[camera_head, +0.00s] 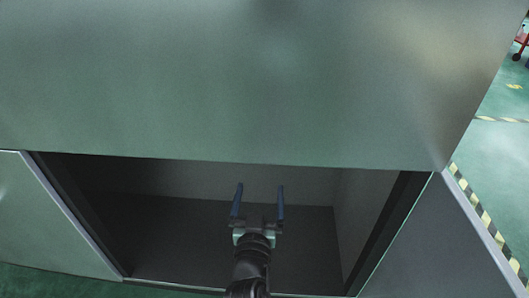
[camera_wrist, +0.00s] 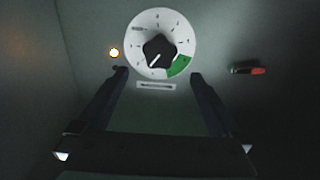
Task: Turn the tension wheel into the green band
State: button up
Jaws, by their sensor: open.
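In the wrist view the tension wheel is a black lobed knob (camera_wrist: 158,50) at the centre of a round white dial (camera_wrist: 160,17) with marks around it. A green band (camera_wrist: 180,66) covers the dial's lower right part. A pale line on the knob points to the lower left, outside the green band. My gripper (camera_wrist: 159,75) is open and empty, its fingers at the lower left and lower right of the dial, apart from the knob as far as I can tell. In the head view my gripper (camera_head: 260,188) reaches into a dark cabinet opening; the dial is hidden there.
A lit round lamp (camera_wrist: 114,52) is left of the dial, and a small label plate (camera_wrist: 156,86) lies below it. A red-tipped dark handle (camera_wrist: 249,70) is at the right. The cabinet's upper panel (camera_head: 230,80) overhangs the opening (camera_head: 180,220); side walls bound it.

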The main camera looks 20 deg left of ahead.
jog(key=b+x, duration=0.7)
jog(key=x, duration=0.5)
jog(key=c, duration=1)
